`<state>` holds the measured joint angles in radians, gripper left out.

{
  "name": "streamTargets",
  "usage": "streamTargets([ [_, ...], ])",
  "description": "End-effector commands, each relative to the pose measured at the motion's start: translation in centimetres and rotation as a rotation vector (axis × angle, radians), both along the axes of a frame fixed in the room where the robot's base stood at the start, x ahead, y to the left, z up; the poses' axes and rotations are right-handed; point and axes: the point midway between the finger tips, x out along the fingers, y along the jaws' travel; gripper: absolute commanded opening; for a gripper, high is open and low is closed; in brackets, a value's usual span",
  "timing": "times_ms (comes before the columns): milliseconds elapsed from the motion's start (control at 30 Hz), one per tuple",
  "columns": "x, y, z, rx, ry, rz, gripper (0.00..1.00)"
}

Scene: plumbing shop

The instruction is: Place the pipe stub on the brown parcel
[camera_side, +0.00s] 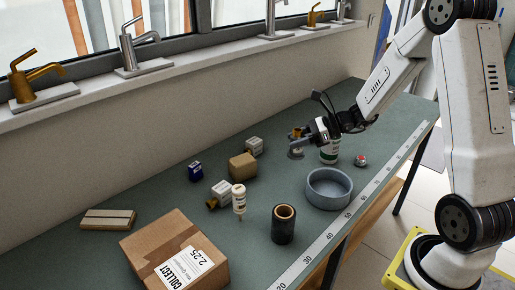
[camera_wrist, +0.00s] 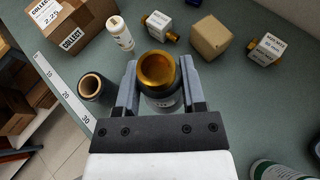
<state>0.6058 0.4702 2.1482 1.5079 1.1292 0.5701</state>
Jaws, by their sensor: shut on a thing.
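My gripper (camera_wrist: 160,88) is shut on the pipe stub (camera_wrist: 157,74), a short round piece with a brass-coloured open end and a darker side. The stub stands between the two grey fingers, one on each side. In the side view my gripper (camera_side: 304,142) is at the far part of the bench, and the stub's brass end (camera_side: 295,133) shows just above the fingers. I cannot tell whether its lower end touches the bench. The brown parcel (camera_side: 160,248) lies at the near left of the bench with a white COLLECT label; it also shows in the wrist view (camera_wrist: 91,22).
A black tube (camera_side: 283,228), a grey-blue bowl (camera_side: 329,190), a white bottle (camera_side: 239,200), a tan box (camera_side: 242,167) and tagged fittings stand between gripper and parcel. A green-and-white bottle (camera_side: 330,152) stands close beside my gripper. A wooden block (camera_side: 107,220) lies beyond the parcel.

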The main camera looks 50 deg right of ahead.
Motion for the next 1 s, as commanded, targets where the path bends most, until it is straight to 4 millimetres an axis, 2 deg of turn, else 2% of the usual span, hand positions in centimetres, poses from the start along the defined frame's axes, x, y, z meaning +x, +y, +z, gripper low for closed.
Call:
streamTargets([
  [200,3.1,2.8,2.7,0.005,-0.011,0.002,0.00],
  [400,4.4,4.3,4.0,0.013,-0.012,-0.001,0.00],
  [767,5.0,4.5,4.1,0.016,-0.012,-0.002,0.00],
  [1000,7.1,4.4,3.0,0.016,-0.011,-0.001,0.00],
])
